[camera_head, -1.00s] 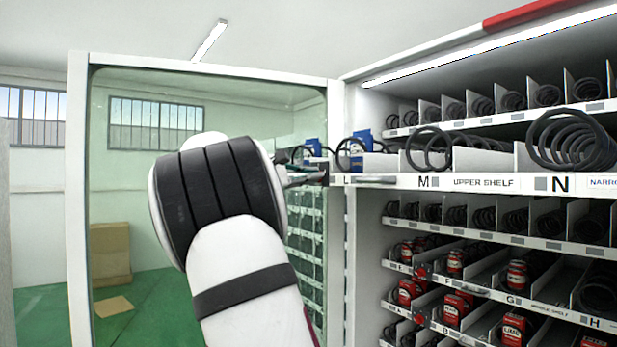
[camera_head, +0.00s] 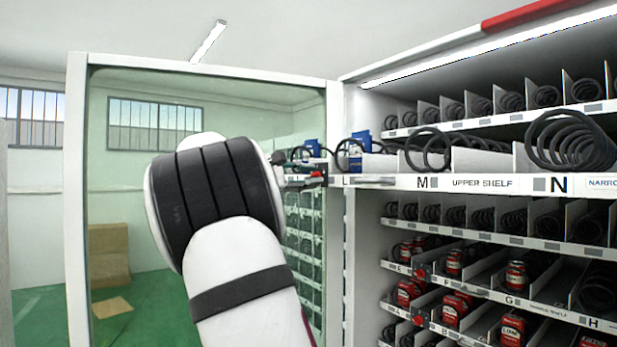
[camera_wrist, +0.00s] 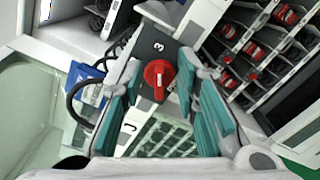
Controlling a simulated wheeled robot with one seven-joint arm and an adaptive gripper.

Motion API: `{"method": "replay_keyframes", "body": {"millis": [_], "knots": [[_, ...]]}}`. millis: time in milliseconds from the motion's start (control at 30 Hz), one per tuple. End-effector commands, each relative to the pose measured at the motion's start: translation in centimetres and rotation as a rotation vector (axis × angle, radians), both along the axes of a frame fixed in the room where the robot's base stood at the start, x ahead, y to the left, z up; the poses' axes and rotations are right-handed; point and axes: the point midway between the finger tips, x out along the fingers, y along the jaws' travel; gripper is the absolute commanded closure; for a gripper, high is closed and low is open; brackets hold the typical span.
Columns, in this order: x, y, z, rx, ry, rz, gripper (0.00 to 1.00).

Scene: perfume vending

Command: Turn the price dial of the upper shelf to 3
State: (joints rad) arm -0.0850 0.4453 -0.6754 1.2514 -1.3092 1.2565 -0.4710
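The red price dial (camera_wrist: 158,78) sits on a dark plate (camera_wrist: 152,47) in the wrist view. A white line crosses the dial roughly up and down in the picture; a white mark like a 3 is above it. My gripper (camera_wrist: 163,110) is open, with one teal finger on each side of the picture and the dial between them, apart from both. In the head view my gripper (camera_head: 300,172) is partly hidden by my wrist, at the left end of the upper shelf (camera_head: 410,182). A small red spot shows beside it there.
A blue box (camera_head: 355,155) stands on the upper shelf near its left end, close to black coils. The open glass door (camera_head: 75,200) stands at the left, behind my arm.

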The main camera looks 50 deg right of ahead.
Motion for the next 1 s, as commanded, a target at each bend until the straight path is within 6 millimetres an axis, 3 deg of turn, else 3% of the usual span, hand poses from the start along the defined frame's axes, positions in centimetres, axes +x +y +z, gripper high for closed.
{"method": "replay_keyframes", "body": {"millis": [533, 700, 1000], "knots": [[2.4, 9.5, 0.0, 0.000, 0.000, 0.004, 0.72], [2.7, 10.9, 0.0, 0.001, 0.000, 0.002, 0.72], [2.7, 11.2, -0.1, 0.000, 0.000, 0.001, 0.72]]}}
